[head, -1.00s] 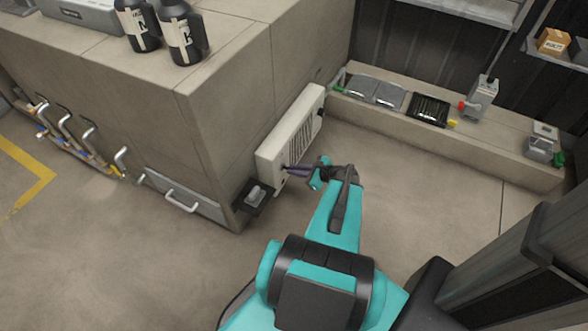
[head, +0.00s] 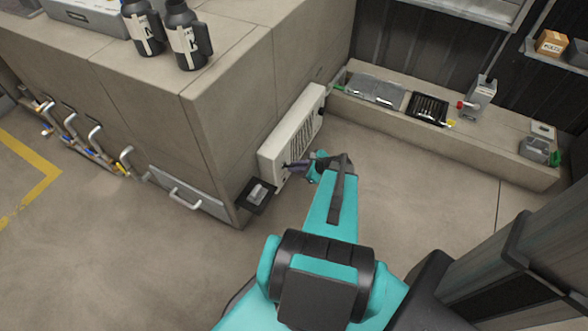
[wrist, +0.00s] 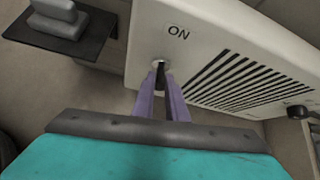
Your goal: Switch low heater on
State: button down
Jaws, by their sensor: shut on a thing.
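The low heater (head: 297,128) is a white box with a dark slotted grille, low against the side of the large tan block. My gripper (head: 287,165) is at the near end of the heater's face. In the wrist view the two purple fingers of my gripper (wrist: 160,80) are close together at the switch, shut on it. The fingertips partly hide the switch, and I cannot tell its position.
A small black shelf with a grey block (head: 257,192) juts out left of the heater. A dark knob (wrist: 298,112) is at the heater's right end. A low ledge (head: 480,145) with trays and boxes runs behind. Open floor lies right of the heater.

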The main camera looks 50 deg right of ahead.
jog(key=c, duration=1.8)
grip_release()
jog(key=shift+s+f, duration=0.1)
jog(key=shift+f, duration=0.05)
jog(key=shift+o, duration=0.2)
jog(key=p+v, duration=0.1)
jog(key=v, duration=1.2)
jog(key=shift+s+r, duration=0.25)
jog(key=shift+s, duration=0.1)
jog(key=shift+p, duration=0.3)
